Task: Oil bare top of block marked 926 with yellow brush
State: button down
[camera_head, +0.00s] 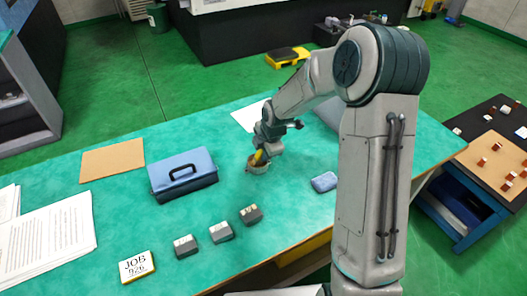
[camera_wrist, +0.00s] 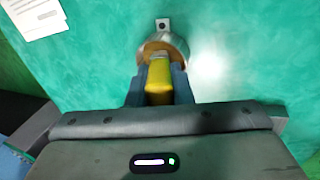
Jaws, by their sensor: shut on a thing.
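My gripper (camera_head: 264,151) is shut on the yellow brush (camera_head: 258,157), whose handle (camera_wrist: 159,80) shows between the fingers in the wrist view. The brush points down into a small round metal pot (camera_head: 257,168) on the teal table; its bristles are hidden there. The pot (camera_wrist: 176,42) also shows in the wrist view. Three dark grey blocks stand in a slanting row near the front edge: left (camera_head: 186,250), middle (camera_head: 222,235) and right (camera_head: 251,217). Their tops carry pale patches, and their markings are too small to read. A card reading JOB 926 (camera_head: 136,266) lies left of them.
A blue-grey toolbox (camera_head: 183,178) stands left of the pot. A brown board (camera_head: 112,159) and printed sheets (camera_head: 45,245) lie further left. A blue-grey cloth or sponge (camera_head: 324,182) lies right. The table between pot and blocks is clear.

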jog(key=shift+r+p, duration=2.65)
jog(key=shift+r, duration=0.85)
jog(key=shift+f, duration=0.1)
